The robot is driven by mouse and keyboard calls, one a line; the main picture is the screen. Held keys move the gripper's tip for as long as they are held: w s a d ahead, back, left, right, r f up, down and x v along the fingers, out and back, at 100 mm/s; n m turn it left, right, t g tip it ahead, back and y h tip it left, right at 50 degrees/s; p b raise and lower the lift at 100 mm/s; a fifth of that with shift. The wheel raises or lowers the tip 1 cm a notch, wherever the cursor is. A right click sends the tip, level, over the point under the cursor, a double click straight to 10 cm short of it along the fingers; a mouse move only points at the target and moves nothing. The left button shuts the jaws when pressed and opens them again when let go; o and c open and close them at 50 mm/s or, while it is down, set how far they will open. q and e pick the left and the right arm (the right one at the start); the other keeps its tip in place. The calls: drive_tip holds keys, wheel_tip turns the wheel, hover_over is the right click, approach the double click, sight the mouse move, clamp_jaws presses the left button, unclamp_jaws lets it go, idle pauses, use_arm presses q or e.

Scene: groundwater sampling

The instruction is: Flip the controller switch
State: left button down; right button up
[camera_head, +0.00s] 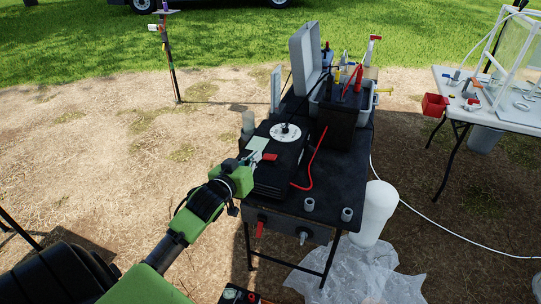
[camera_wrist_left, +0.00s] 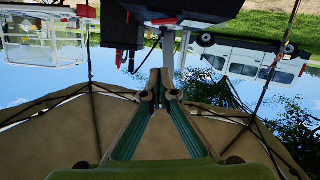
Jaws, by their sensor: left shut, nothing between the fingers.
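The controller (camera_head: 275,178) is a black box on the near left part of the dark table, with a round white dial (camera_head: 285,132), a pale panel and a red switch-like piece (camera_head: 270,157) on top. My left gripper (camera_head: 251,156) comes in from the lower left, with its tips at the controller's left side, close to the pale panel. I cannot tell whether they touch it. In the left wrist view, which is upside down, the fingertips (camera_wrist_left: 160,76) are together and empty. A small red piece (camera_wrist_left: 161,22) shows beyond them. My right gripper is not in view.
Behind the controller stand a black battery (camera_head: 340,125) with red and black leads and an open grey case (camera_head: 305,58). A red cable loops beside the controller. Open ground lies left.

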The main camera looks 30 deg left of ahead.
use_arm(q)
hover_over(271, 164)
drive_tip(key=a, duration=0.1)
drive_tip(key=shift+s+a+f+p, duration=0.1)
drive_tip(key=shift+s+f+p, duration=0.1)
drive_tip(key=shift+f, duration=0.3)
drive_tip(key=shift+s+f+p, duration=0.2)
drive_tip(key=shift+f, duration=0.3)
drive_tip(key=f, duration=0.3)
drive_tip(key=shift+w+d+f, duration=0.1)
drive_tip(key=shift+w+d, duration=0.15)
drive_tip(key=shift+w, duration=0.1)
drive_tip(key=shift+d+f, duration=0.1)
drive_tip(key=shift+f, duration=0.45)
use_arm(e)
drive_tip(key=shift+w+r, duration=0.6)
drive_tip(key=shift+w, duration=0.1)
use_arm(q)
drive_tip(key=shift+f, duration=0.1)
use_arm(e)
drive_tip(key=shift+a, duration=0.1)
use_arm(q)
drive_tip(key=shift+d+f+m, duration=0.2)
drive_tip(key=shift+f+m, duration=0.05)
drive_tip(key=shift+m, duration=0.05)
drive_tip(key=shift+f+m, duration=0.1)
drive_tip(key=shift+m, duration=0.2)
drive_tip(key=shift+d, duration=0.1)
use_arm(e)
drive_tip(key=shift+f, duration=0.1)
